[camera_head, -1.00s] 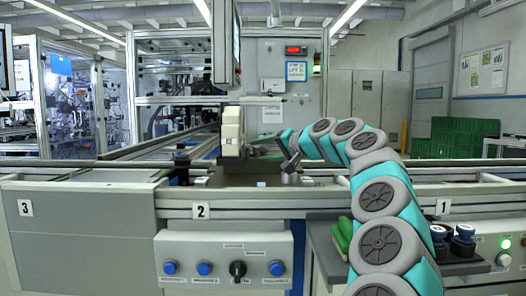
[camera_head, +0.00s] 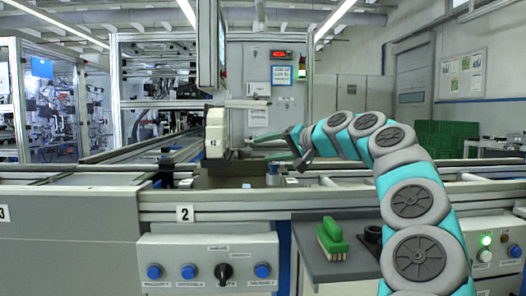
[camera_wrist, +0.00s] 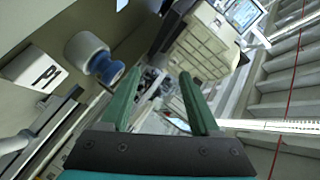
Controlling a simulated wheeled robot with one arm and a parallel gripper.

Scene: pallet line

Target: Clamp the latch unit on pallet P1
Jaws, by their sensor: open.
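My gripper (camera_wrist: 160,108) is open in the wrist view, with two green fingers apart and nothing between them. A white plate marked P1 (camera_wrist: 38,74) is on a pale surface at the left of that view. Beside it is a round white knob with a blue ring (camera_wrist: 88,50), left of the fingers and apart from them. In the head view my gripper (camera_head: 299,146) is above the line, right of an upright beige block (camera_head: 216,133) with a small, hard-to-read label. I cannot tell the latch's state.
A side shelf (camera_head: 350,262) holds a green brush (camera_head: 332,241) and a dark round item partly behind my arm. A panel with blue buttons and a black selector (camera_head: 224,272) is on the front. The rail (camera_head: 240,207) runs across before me. Green crates (camera_head: 445,138) stand behind right.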

